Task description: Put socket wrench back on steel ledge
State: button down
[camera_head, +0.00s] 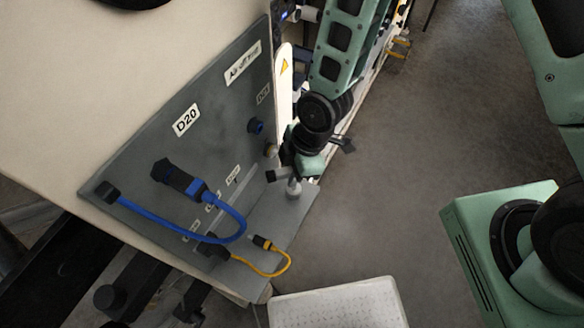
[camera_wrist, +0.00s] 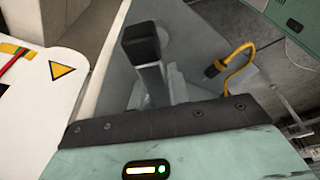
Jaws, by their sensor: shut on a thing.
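The steel ledge (camera_head: 262,222) is the grey shelf along the foot of the upright grey panel. Its grey surface also shows in the wrist view (camera_wrist: 202,38). My gripper (camera_head: 293,177) is over the ledge's right part, close to the panel, and is shut on a small grey metal piece that looks like the socket wrench (camera_head: 294,189). The piece points down towards the ledge; I cannot tell whether it touches. In the wrist view a black block on a grey metal stalk (camera_wrist: 140,45) stands ahead of the gripper body. Most of the wrench is hidden.
A blue cable (camera_head: 232,225) loops out from the panel (camera_head: 150,135) over the ledge's left part. A yellow cable (camera_head: 283,262) hangs at the ledge's front; it shows in the wrist view (camera_wrist: 238,55). A pale box (camera_head: 340,305) stands below. Open floor lies right.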

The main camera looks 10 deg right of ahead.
jog(key=shift+f, duration=0.1)
jog(key=c, duration=1.3)
grip_release()
jog(key=b+v, duration=0.1)
jog(key=v, duration=1.1)
jog(key=shift+a, duration=0.1)
jog(key=s+d+r+m+h, duration=0.1)
jog(key=s+r+m, duration=0.2)
jog(key=r+m, duration=0.1)
jog(key=s+d+r+m, duration=0.2)
jog(key=s+r+m, duration=0.1)
jog(key=s+r, duration=0.1)
jog(key=s+d+r+m+h, duration=0.1)
jog(key=s+d+r+m, duration=0.1)
jog(key=s+r+m, duration=0.2)
jog(key=shift+s+r+m+h, duration=0.25)
jog(key=shift+r+m+h, duration=0.05)
jog(key=shift+r, duration=0.35)
